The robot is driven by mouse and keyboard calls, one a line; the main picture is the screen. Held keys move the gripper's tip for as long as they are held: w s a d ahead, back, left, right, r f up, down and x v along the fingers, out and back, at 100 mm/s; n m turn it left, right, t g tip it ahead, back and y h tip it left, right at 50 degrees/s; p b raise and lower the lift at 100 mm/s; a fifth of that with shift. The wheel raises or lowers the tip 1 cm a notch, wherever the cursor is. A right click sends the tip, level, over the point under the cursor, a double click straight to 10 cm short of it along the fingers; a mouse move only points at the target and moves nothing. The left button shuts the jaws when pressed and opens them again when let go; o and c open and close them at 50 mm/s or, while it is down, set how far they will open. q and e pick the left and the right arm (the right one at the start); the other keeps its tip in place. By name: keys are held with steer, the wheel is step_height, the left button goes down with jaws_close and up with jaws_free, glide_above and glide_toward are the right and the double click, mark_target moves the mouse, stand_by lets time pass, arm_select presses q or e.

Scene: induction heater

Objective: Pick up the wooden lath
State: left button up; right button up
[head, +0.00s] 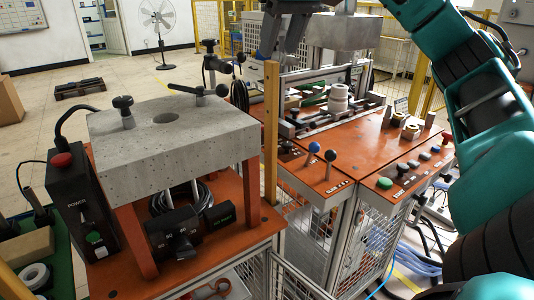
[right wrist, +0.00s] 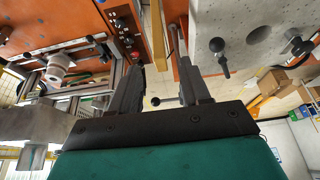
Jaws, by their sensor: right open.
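The wooden lath (head: 271,130) is a narrow, pale brown strip. It stands upright in the head view between the concrete-topped stand and the orange bench. My right gripper (head: 280,48) comes down from the top edge, close to the lath's upper end. In the right wrist view the two dark fingers (right wrist: 160,66) are apart with nothing clamped between them. A thin brown strip, which looks like the lath (right wrist: 173,42), shows just beyond the fingertips. I cannot tell how far it is from them. My left gripper is in neither view.
A concrete block (head: 175,135) with black clamp knobs stands left of the lath. A black power box (head: 85,205) with a red button is at its left. The orange bench (head: 325,172) on the right carries ball-topped levers and white rolls (head: 338,98).

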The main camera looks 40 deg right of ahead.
mark_target(269, 81)
steer(key=b+x, duration=0.1)
steer(key=x, duration=0.8)
steer(key=shift+f, duration=0.1)
steer(key=shift+c, duration=0.3)
jaws_close()
